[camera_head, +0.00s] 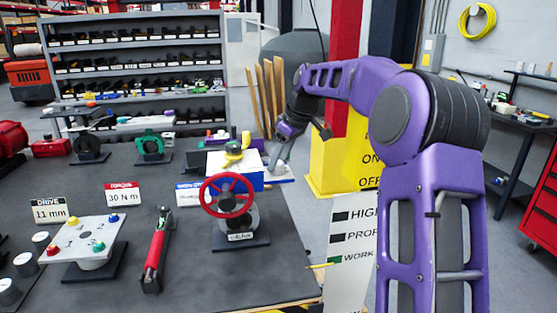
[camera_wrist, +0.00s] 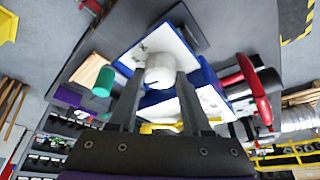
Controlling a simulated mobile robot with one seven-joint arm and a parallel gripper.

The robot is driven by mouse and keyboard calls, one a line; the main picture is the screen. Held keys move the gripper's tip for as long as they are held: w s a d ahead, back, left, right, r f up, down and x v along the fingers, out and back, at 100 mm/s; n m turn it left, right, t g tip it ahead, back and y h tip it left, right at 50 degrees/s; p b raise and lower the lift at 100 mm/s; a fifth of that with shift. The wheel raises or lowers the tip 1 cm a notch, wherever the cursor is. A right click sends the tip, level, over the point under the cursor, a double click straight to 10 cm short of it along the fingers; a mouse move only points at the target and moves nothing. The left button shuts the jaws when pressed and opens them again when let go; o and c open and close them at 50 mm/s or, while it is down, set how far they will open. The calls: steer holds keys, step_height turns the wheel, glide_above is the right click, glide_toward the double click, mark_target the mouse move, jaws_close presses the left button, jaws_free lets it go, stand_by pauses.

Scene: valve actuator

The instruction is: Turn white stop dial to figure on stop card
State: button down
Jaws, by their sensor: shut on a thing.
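The white stop dial (camera_wrist: 160,70) is a round white knob on the white face of a blue-edged box (camera_wrist: 143,48) in the wrist view. My gripper (camera_wrist: 160,82) has one finger on each side of the dial and is shut on it. In the head view my gripper (camera_head: 279,160) is at the right end of the white and blue box (camera_head: 250,180), and I cannot make out the dial there. A card with a blue band (camera_head: 188,193) stands left of the red handwheel (camera_head: 228,196), partly hidden by it; its figure cannot be read.
A yellow part (camera_head: 234,152) sits on top of the box. A red torque wrench (camera_head: 157,245), a DRIVE card (camera_head: 49,210) and a TORQUE card (camera_head: 123,194) are to the left. A green cylinder (camera_wrist: 103,83) is beside the box in the wrist view.

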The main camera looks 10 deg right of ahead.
stand_by(0.3)
steer(key=c, duration=0.6)
jaws_free()
steer(key=shift+r, duration=0.15)
steer(key=v, duration=1.7)
steer(key=shift+s+d, duration=0.1)
steer(key=shift+d, duration=0.1)
